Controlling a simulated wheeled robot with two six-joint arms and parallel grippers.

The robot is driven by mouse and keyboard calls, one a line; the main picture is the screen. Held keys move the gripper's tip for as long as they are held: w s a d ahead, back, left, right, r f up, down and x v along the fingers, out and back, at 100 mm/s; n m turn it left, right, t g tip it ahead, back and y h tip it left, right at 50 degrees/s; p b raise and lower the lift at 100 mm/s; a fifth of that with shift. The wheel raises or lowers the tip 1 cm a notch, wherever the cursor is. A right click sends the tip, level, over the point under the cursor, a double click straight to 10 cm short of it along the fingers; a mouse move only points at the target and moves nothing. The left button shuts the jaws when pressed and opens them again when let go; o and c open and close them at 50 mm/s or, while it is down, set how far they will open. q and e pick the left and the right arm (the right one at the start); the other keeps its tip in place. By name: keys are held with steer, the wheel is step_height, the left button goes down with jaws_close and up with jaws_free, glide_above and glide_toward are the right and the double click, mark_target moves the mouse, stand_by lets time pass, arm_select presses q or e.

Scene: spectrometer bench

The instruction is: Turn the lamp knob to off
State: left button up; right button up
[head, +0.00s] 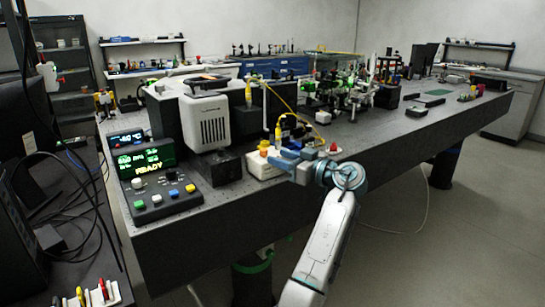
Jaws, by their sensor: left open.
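A small white box (262,168) stands at the front edge of the dark bench, with a yellow part (264,146) on its top. My left gripper (281,160) reaches in over the right side of this box, its blue-grey fingers pointing left. The jaws are open, with nothing visibly held. Whether a finger touches the box is too small to tell. No part is clearly readable as the lamp knob; the gripper may hide it. My right gripper is out of view.
A control panel (152,195) with a green-lit display reading READY and coloured buttons stands left on the bench (190,228). A white-grey housing (205,122) is behind the box. A red button (333,148) is just right of my gripper. Optics and yellow cables crowd behind.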

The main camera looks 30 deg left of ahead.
arm_select(q)
steer(key=d, duration=0.6)
steer(key=shift+s+d+b, duration=0.25)
steer(key=shift+s+b, duration=0.05)
steer(key=shift+s, duration=0.1)
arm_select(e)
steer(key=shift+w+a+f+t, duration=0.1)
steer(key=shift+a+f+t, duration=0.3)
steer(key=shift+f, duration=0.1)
